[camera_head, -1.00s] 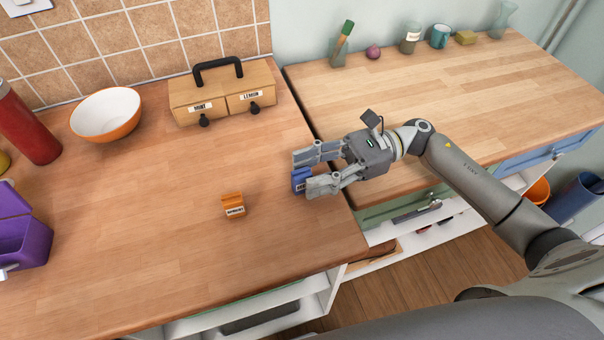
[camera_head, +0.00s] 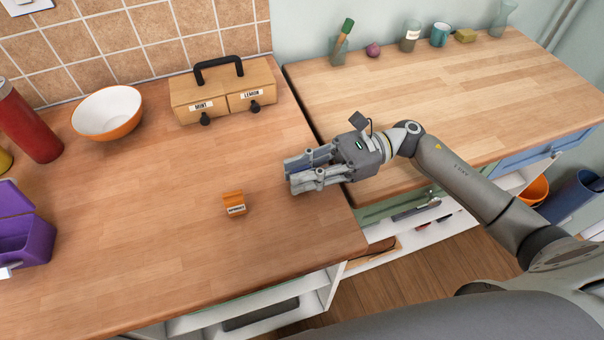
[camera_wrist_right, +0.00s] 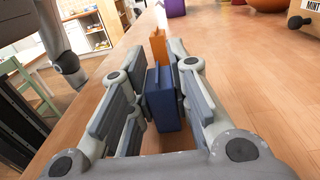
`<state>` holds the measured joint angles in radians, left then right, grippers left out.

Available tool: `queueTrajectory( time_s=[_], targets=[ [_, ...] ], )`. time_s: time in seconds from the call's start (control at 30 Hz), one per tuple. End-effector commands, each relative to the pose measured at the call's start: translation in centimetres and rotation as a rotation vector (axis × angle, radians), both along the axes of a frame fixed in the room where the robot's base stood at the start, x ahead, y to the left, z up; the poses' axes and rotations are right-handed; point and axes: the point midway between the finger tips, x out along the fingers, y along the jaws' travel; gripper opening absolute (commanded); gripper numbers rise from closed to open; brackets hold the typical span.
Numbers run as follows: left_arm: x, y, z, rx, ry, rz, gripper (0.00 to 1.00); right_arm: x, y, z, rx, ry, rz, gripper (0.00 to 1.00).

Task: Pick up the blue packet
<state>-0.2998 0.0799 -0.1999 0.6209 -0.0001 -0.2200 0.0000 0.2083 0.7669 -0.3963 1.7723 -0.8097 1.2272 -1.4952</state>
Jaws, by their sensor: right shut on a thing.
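The blue packet (camera_wrist_right: 162,98) stands upright between the fingers of my right gripper (camera_wrist_right: 160,90) in the right wrist view. In the head view my right gripper (camera_head: 288,172) is over the wooden counter near its right edge, and its fingers hide nearly all of the packet. The gripper is shut on the packet. I cannot tell whether the packet touches the counter. My left gripper is not in view.
An orange packet (camera_head: 233,204) stands left of the gripper. A wooden box with two drawers, labelled MINT and LEMON (camera_head: 222,97), stands at the back. A white and orange bowl (camera_head: 106,112), a red bottle (camera_head: 27,122) and a purple container (camera_head: 22,235) are at the left.

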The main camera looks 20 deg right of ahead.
Motion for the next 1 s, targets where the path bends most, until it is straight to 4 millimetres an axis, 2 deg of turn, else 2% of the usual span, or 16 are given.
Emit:
queueTrajectory(
  time_s=[0.2,0.37,0.67,0.8,1.0],
  targets=[
    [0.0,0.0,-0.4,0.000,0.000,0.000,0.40,0.0,0.0,0.7,0.000,-0.003,0.000,0.06],
    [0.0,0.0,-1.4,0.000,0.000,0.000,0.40,0.0,0.0,3.0,-0.001,-0.008,0.002,0.06],
    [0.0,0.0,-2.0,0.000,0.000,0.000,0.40,-4.9,2.5,9.2,-0.002,-0.007,0.006,0.06],
    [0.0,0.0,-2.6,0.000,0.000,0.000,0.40,-7.6,4.0,10.4,-0.002,-0.003,0.004,0.06],
    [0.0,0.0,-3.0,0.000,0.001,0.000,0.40,-10.6,5.6,11.9,-0.001,-0.002,0.003,0.06]
  ],
)
